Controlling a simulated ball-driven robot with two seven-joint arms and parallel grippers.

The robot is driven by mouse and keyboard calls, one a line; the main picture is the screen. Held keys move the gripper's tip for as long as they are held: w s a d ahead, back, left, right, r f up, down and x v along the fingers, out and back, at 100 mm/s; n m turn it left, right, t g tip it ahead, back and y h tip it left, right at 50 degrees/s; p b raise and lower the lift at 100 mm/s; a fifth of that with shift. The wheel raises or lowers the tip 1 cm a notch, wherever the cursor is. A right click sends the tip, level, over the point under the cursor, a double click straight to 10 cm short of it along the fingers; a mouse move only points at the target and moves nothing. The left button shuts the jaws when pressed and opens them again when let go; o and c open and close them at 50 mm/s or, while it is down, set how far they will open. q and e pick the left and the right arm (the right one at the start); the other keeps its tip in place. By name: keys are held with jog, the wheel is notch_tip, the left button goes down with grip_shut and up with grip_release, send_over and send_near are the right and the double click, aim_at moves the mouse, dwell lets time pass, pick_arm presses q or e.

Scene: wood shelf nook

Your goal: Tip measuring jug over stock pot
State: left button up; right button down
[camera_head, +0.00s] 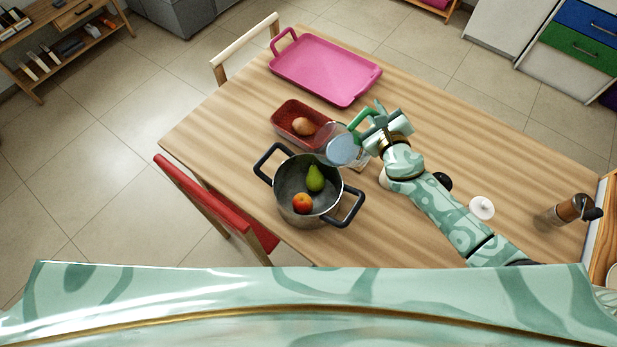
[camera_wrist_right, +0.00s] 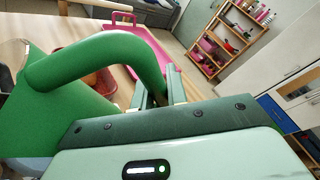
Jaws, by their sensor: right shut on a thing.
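The measuring jug (camera_head: 341,151) is clear with a pale blue patch low in it and a green handle (camera_head: 361,117). My right gripper (camera_head: 374,120) is shut on that handle, and the jug is beside the upper right rim of the stock pot. I cannot tell how far it is tilted. The handle fills much of the right wrist view (camera_wrist_right: 105,55), running into the jaws (camera_wrist_right: 160,98). The steel stock pot (camera_head: 299,219) has two black handles and holds a green pear (camera_head: 315,178) and an orange-red fruit (camera_head: 302,203). My left gripper is out of view.
A red dish (camera_head: 282,118) with a brown roundish item (camera_head: 303,126) sits just behind the pot. A pink tray (camera_head: 325,68) lies farther back. A white disc (camera_head: 481,208) and a brown-topped grinder-like item (camera_head: 572,209) are at right. A red chair (camera_head: 205,194) stands at the left edge.

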aim_at(361, 113)
jog(key=shift+s+a+r+n+t+b, duration=0.25)
jog(key=shift+a+r+n+t+b, duration=0.1)
jog(key=shift+a+n, duration=0.2)
jog(key=shift+r, duration=0.15)
jog(key=shift+s+r+n, duration=0.1)
jog(key=shift+s+n, duration=0.05)
jog(key=shift+n, duration=0.1)
jog(key=shift+s+a+r+n+t+h+b, duration=0.15)
jog(key=shift+s+a+r+n+t+b, duration=0.15)
jog(key=shift+n+b, duration=0.2)
jog(key=shift+s+a+r+n+t+h+b, duration=0.15)
jog(key=shift+a+r+n+t+b, duration=0.1)
jog(key=shift+a+n+b, duration=0.2)
dwell(0.5)
jog(key=shift+s+a+r+n+t+b, duration=0.2)
jog(key=shift+s+a+n, duration=0.1)
jog(key=shift+a+n, duration=0.15)
jog(key=shift+s+a+r+n+t+b, duration=0.1)
jog(key=shift+s+a+n+t, duration=0.15)
jog(key=shift+n, duration=0.25)
dwell(1.8)
